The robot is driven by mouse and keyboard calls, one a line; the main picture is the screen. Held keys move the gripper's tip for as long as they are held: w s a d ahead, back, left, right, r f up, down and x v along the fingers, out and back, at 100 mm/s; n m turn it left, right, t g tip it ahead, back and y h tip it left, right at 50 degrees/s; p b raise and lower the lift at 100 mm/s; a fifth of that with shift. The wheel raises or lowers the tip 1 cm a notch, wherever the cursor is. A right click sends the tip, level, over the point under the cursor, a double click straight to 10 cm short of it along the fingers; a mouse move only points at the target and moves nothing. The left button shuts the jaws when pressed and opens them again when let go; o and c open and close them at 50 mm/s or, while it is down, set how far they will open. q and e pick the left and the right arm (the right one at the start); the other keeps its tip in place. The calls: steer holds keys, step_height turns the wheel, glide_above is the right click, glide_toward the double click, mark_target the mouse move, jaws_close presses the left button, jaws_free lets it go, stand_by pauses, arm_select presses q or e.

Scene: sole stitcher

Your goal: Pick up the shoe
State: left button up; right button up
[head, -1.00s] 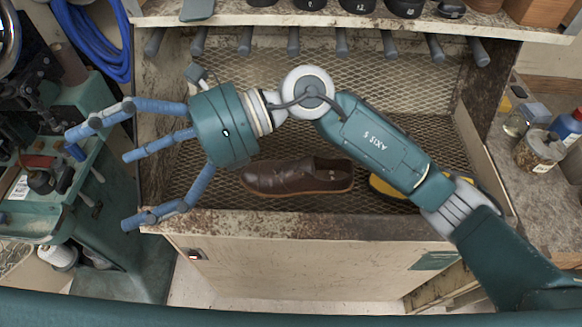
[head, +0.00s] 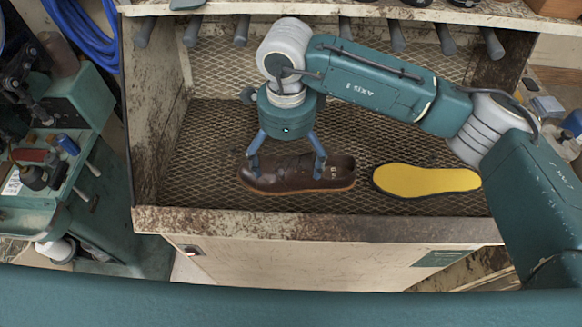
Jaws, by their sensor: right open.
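A brown leather shoe (head: 290,177) with a tan sole lies on the mesh floor of the open cabinet, toe to the left. My right gripper (head: 287,168) points down over it, its blue fingers spread and open. One finger is near the toe and another near the heel opening. I cannot tell whether they touch the shoe. The gripper body hides part of the mesh behind the shoe. My left gripper is not in view.
A yellow insole or sole (head: 427,180) with a dark edge lies to the right of the shoe. The cabinet's rusty front lip (head: 320,222) runs in front, with side walls left and right. A row of grey pegs hangs above. A green machine (head: 85,110) stands at left.

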mark_target(290, 169)
steer(key=f, duration=0.1)
steer(key=f+p, duration=0.1)
steer(key=f, duration=0.1)
steer(key=f+p, duration=0.1)
steer(key=shift+s+d+f, duration=0.15)
steer(key=shift+d, duration=0.15)
steer(key=shift+f, duration=0.3)
steer(key=c, duration=1.4)
